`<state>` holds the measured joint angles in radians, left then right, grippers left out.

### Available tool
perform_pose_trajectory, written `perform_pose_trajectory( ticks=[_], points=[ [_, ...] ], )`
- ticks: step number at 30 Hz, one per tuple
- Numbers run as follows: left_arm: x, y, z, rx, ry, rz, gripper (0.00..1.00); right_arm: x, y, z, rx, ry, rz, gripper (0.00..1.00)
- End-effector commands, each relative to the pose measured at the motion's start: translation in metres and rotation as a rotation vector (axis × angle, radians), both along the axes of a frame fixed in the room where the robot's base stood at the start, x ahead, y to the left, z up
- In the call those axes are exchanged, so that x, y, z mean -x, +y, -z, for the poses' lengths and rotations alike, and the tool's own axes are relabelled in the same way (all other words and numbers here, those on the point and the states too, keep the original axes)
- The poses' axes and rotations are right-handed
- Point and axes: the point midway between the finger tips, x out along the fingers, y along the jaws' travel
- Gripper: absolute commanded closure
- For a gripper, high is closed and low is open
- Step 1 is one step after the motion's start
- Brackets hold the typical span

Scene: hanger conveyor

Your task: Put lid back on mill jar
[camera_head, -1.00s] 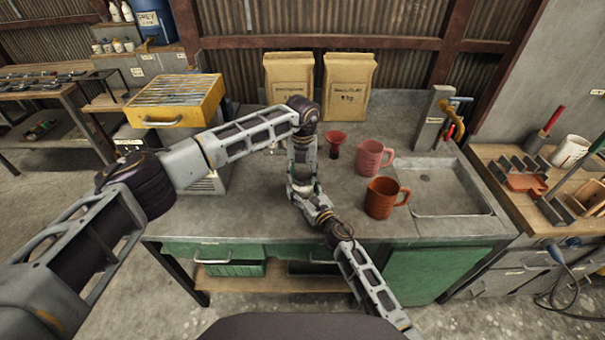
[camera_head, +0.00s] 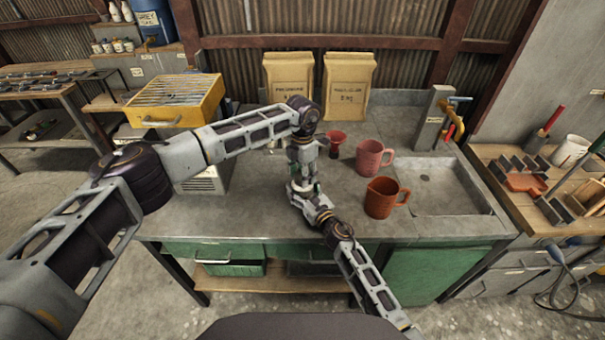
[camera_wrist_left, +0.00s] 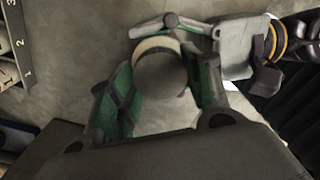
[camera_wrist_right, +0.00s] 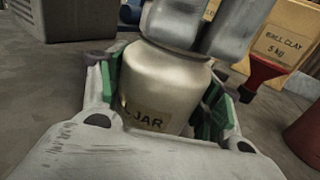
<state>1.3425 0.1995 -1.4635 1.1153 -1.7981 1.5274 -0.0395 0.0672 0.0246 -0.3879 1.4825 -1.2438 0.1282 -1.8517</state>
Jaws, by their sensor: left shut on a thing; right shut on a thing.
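My right gripper (camera_wrist_right: 165,105) is shut around the body of the pale mill jar (camera_wrist_right: 170,85), which stands upright on the bench with part of its label reading "JAR". My left gripper (camera_wrist_left: 165,85) points down from above, shut on the round grey lid (camera_wrist_left: 162,78). The lid is over the jar's mouth, with a pale rim showing beside it. In the right wrist view the left gripper's grey fingers hide the lid, so I cannot tell whether it is fully seated. In the head view, my arms mostly hide the jar and lid.
A red funnel (camera_head: 336,143), a pink mug (camera_head: 373,158) and a brown mug (camera_head: 384,198) stand to the right, before the sink (camera_head: 450,190). Two clay bags (camera_head: 318,85) stand behind. A yellow drawer box (camera_head: 177,100) is at left.

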Motion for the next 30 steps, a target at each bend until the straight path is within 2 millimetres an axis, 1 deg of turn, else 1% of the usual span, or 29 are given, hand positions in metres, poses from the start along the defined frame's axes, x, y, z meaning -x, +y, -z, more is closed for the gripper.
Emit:
perform_pose_trajectory(
  ticks=[8,12,13,18,26,30],
  points=[
    [-0.001,0.0005,-0.0007,0.0,-0.002,0.221,0.8,0.0002,0.0004,-0.0001,0.0,0.0,-0.001,1.0],
    [-0.0009,0.0004,-0.0005,0.0,-0.002,0.22,0.8,0.0002,0.0004,-0.0001,0.0,0.0,-0.001,1.0],
    [-0.0009,0.0004,-0.0005,0.0,-0.002,0.22,0.5,0.0002,0.0004,-0.0001,0.0,0.0,-0.001,1.0],
    [-0.0007,0.0004,-0.0004,0.0,-0.002,0.218,0.29,0.0002,0.0004,-0.0001,0.0,0.0,-0.001,1.0],
    [-0.0003,0.0001,-0.0001,0.0,-0.001,0.217,0.29,0.0002,0.0003,0.0,0.0,0.0,-0.001,1.0],
    [-0.0004,0.0,-0.0032,0.0,-0.001,0.217,0.29,0.0002,0.0003,0.0,0.0,0.0,-0.001,1.0]
  ],
)
